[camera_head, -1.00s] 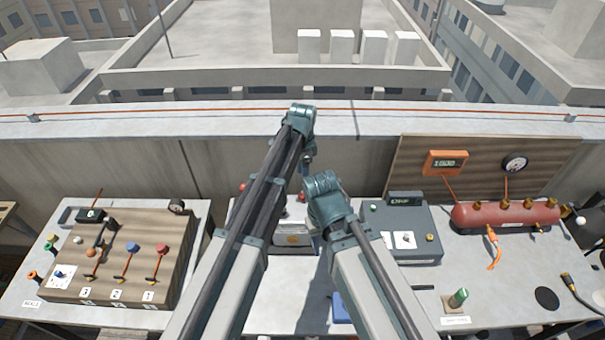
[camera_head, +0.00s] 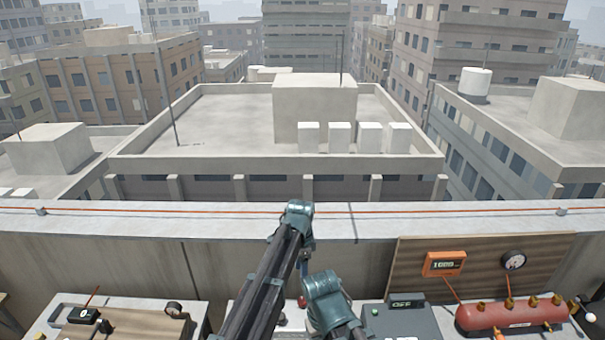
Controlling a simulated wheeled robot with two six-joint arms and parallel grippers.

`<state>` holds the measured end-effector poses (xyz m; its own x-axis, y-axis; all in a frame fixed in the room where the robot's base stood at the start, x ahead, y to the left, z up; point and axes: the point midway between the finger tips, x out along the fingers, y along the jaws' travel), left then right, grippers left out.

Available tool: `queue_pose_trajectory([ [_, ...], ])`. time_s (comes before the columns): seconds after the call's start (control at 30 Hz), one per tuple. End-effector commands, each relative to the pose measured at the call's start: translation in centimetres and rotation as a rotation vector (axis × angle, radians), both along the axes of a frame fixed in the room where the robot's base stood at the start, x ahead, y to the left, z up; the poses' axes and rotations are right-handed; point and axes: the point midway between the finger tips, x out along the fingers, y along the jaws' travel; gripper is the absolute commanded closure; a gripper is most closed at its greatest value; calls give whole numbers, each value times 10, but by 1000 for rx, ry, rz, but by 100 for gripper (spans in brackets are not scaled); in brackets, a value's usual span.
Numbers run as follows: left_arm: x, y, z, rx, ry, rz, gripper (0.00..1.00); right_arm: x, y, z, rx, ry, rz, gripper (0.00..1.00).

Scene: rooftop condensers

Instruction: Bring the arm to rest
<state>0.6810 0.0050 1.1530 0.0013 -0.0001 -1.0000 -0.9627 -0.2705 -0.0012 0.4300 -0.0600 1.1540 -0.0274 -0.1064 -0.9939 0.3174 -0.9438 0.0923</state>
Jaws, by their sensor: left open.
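My left arm rises from the bottom centre, its teal joint in front of the parapet. My right arm's teal joint (camera_head: 323,287) is just to the right and lower.
The parapet (camera_head: 120,222) runs behind the bench. A lever board (camera_head: 140,325) is at lower left. A grey box with an OFF display (camera_head: 405,303), a red cylinder (camera_head: 510,314), an orange meter (camera_head: 444,263) and a round gauge (camera_head: 513,260) are at right.

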Motion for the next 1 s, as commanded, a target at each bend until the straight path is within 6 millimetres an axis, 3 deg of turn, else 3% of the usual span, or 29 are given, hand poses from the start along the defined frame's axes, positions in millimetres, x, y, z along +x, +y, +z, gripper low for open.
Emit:
queue_pose_trajectory([
  [0.3, -105, 102, 0, -17, -32, 659, 31, 0, 0, 0, 0, 0, 0, 50],
  [0.7, -203, 168, 1, -48, -61, 1314, 31, 0, 0, 0, 0, 0, 0, 50],
  [0.77, -197, 156, -19, -38, -56, 1278, 31, 0, 0, -19, 0, 0, 1, 50],
  [1.0, -209, 124, -60, 6, -44, 1185, 31, 0, 0, -61, -1, -1, 3, 50],
])
